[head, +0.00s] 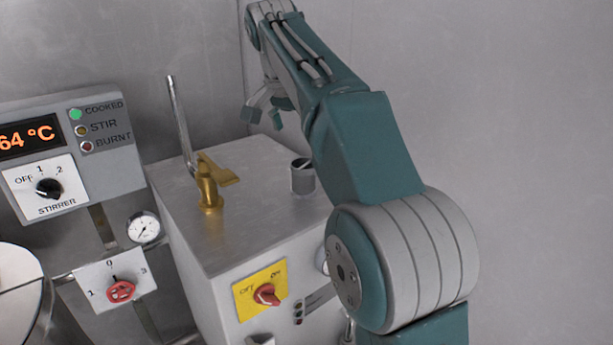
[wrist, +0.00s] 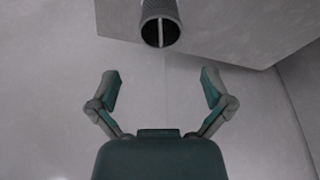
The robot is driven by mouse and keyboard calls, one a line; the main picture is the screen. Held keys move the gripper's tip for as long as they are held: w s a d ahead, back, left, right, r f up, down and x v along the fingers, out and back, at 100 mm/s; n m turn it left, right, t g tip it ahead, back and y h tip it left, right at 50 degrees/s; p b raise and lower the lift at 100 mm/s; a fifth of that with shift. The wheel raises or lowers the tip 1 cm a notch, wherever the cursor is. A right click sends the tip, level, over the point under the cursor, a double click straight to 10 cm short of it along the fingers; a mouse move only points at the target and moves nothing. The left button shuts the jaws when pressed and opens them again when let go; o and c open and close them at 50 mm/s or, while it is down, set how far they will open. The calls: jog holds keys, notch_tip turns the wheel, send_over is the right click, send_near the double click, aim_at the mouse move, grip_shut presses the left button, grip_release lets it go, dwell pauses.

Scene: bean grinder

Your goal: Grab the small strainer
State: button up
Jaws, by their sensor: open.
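The small strainer (head: 302,178) is a dark grey cylinder with a bar across its open top. It stands upright on the metal grinder box, near the back right edge of its top. In the wrist view the strainer (wrist: 160,28) is at the top centre, beyond the fingertips and partly cut off by the picture edge. My gripper (head: 264,117) is open and empty, above and behind the box top in the head view. In the wrist view its two fingers (wrist: 160,88) are spread wide and do not touch the strainer.
The grinder box (head: 235,240) carries a brass valve (head: 210,185) and a metal rod (head: 181,120) left of the strainer. A control panel (head: 70,150) with a 64 °C display stands at the left. Grey walls close off the back and right.

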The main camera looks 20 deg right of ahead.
aim_at(306, 171)
jog(key=x, duration=0.5)
jog(key=shift+w+a+f, duration=0.1)
jog(key=shift+w+f, duration=0.1)
jog(key=shift+w, duration=0.05)
jog(key=shift+f, duration=0.25)
jog(key=x, duration=0.2)
jog(key=d+x, duration=0.1)
jog(key=x, duration=0.1)
jog(key=shift+f, duration=0.5)
jog(key=shift+a, duration=0.35)
jog(key=c, duration=0.8)
jog(key=shift+d, duration=0.25)
jog(key=shift+c, duration=0.6)
